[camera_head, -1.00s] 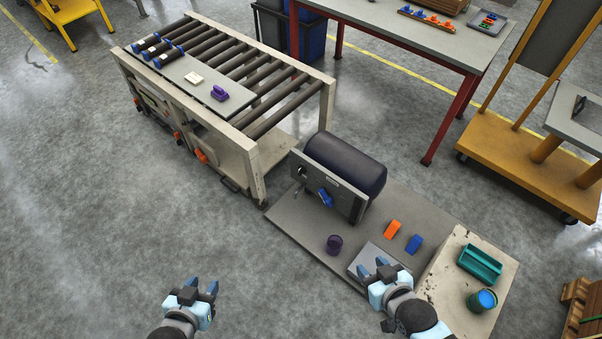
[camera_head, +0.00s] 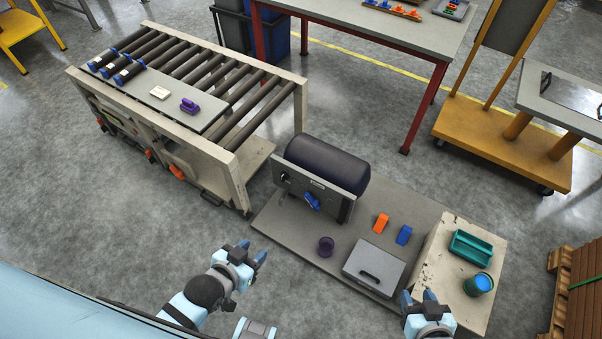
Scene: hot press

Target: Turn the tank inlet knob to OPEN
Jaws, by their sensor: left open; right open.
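The tank (camera_head: 327,164) is a dark cylinder lying on a low grey platform, with a grey panel (camera_head: 333,203) on its front side. A blue knob (camera_head: 312,200) sits on that panel, right of its middle, and a small dark fitting (camera_head: 284,177) sits at the panel's left end. I cannot read the panel's markings. My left gripper (camera_head: 250,253) is open and empty, below and left of the knob and apart from the panel. My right gripper (camera_head: 418,297) is open and empty at the lower right, near the beige block.
On the platform (camera_head: 270,222) are a purple cup (camera_head: 326,246), a grey lidded box (camera_head: 374,266), an orange block (camera_head: 381,223) and a blue block (camera_head: 404,235). A beige block (camera_head: 451,262) carries a teal tray (camera_head: 474,248) and a cup (camera_head: 478,284). A roller conveyor (camera_head: 250,172) stands left.

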